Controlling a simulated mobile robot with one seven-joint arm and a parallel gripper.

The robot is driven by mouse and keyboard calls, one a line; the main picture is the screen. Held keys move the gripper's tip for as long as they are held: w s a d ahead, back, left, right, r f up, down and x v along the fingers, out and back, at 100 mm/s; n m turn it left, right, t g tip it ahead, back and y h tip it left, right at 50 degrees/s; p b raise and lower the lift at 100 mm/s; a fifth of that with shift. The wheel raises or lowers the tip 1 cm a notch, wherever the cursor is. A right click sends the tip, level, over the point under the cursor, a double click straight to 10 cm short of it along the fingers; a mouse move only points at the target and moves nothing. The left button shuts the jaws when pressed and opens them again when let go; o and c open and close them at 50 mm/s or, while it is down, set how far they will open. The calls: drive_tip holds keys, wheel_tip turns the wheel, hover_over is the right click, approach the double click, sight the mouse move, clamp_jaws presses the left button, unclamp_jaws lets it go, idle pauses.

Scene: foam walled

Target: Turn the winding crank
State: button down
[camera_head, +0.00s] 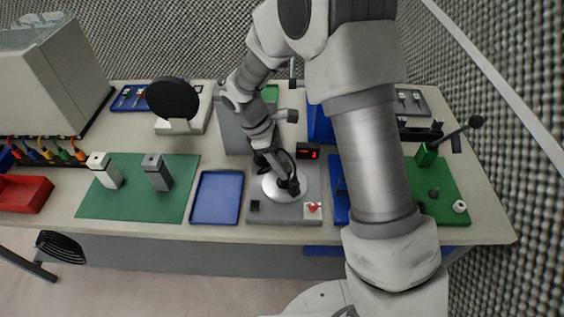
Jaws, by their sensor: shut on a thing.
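The winding crank shows as a round white disc (270,188) on a grey base plate (257,217) at the front middle of the table. My gripper (285,190) reaches down over the disc from above. Its dark fingers are shut on the crank's grip, which they and my wrist mostly hide. A small box with a red lit display (308,153) stands behind the disc. A black block (255,206) and a red knob on a white pad (313,207) sit at the front corners of the plate.
A blue tray (217,197) lies left of the plate, beside a green mat (128,205) with two grey posts. A green board (447,200) with a black-knobbed lever (475,122) is at the right. A grey upright panel (232,132) stands behind. My arm hides part of the right side.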

drive_tip(key=shift+s+n+t, duration=0.15)
drive_tip(key=shift+n+t, duration=0.4)
drive_tip(key=shift+n, duration=0.9)
drive_tip(key=shift+s+n+t, duration=0.1)
drive_tip(key=shift+n+t, duration=0.45)
drive_tip(key=shift+n, duration=0.9)
drive_tip(key=shift+s+d+n+t+y, duration=0.1)
drive_tip(key=shift+n+t+y, duration=0.35)
drive_tip(key=shift+n, duration=1)
drive_tip(key=shift+s+d+n+t+y, duration=0.1)
drive_tip(key=shift+n+t+y, duration=0.3)
drive_tip(key=shift+n, duration=1.05)
drive_tip(key=shift+d+n+t+y, duration=0.1)
drive_tip(key=shift+n+t+y, duration=0.3)
drive_tip(key=shift+n, duration=1)
drive_tip(key=shift+d+n+t+y, duration=0.1)
drive_tip(key=shift+n+t+y, duration=0.25)
drive_tip(key=shift+n, duration=1.05)
drive_tip(key=shift+n+y, duration=0.7)
drive_tip(key=shift+n, duration=1.1)
drive_tip(key=shift+d+n+p, duration=0.1)
drive_tip(key=shift+n+p, duration=0.25)
drive_tip(key=shift+n, duration=0.35)
drive_tip(key=shift+c, duration=1.8)
unclamp_jaws()
